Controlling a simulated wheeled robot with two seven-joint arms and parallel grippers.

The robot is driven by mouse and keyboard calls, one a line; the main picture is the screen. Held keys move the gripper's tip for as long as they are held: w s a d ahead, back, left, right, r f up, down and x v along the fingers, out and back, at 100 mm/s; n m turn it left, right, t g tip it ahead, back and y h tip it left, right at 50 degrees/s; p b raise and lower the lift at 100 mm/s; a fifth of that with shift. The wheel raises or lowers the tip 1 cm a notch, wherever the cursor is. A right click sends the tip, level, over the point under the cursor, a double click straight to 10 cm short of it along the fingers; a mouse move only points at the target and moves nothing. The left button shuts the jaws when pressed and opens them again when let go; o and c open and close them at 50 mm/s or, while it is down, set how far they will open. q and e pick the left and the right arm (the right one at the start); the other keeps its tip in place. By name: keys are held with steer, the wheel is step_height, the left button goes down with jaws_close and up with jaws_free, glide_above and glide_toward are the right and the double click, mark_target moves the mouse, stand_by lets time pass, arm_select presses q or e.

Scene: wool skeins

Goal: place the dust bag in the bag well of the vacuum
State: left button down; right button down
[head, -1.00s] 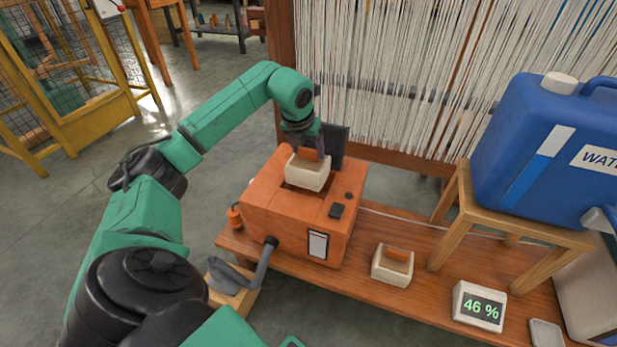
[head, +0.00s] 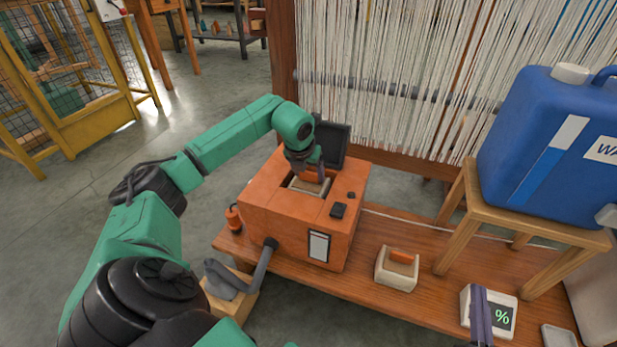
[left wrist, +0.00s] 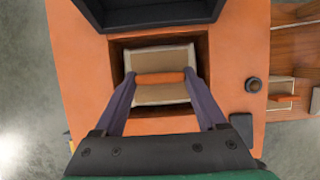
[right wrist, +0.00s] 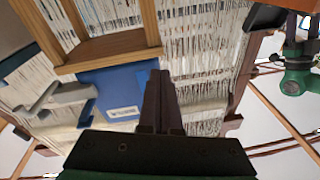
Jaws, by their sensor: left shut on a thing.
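The vacuum (head: 280,222) is an orange box on a wooden bench, its dark lid (head: 334,145) standing open at the back. My left gripper (head: 306,172) is shut on the orange handle of a cream dust bag (head: 309,187). The bag is down in the square well in the vacuum's top. In the left wrist view the bag (left wrist: 160,95) lies within the well walls, with gaps around it; whether it touches the bottom is unclear. My right gripper (head: 480,293) is shut and empty, in front of the display; its fingers (right wrist: 160,75) are together in the right wrist view.
A second cream block with an orange handle (head: 397,270) stands on the bench (head: 350,277). A percent display (head: 508,318) is partly hidden by my right gripper. A blue water can (head: 540,150) stands on a wooden stool (head: 452,225). A loom with white threads (head: 400,60) stands behind.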

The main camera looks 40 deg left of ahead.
arm_select(q)
steer(key=shift+f, duration=0.45)
arm_select(e)
steer(key=shift+t, duration=0.6)
steer(key=r, duration=0.2)
steer(key=w+r, duration=0.1)
steer(key=r, duration=0.1)
steer(key=shift+d, duration=0.15)
arm_select(q)
jaws_free()
arm_select(e)
steer(key=shift+w+r, duration=0.1)
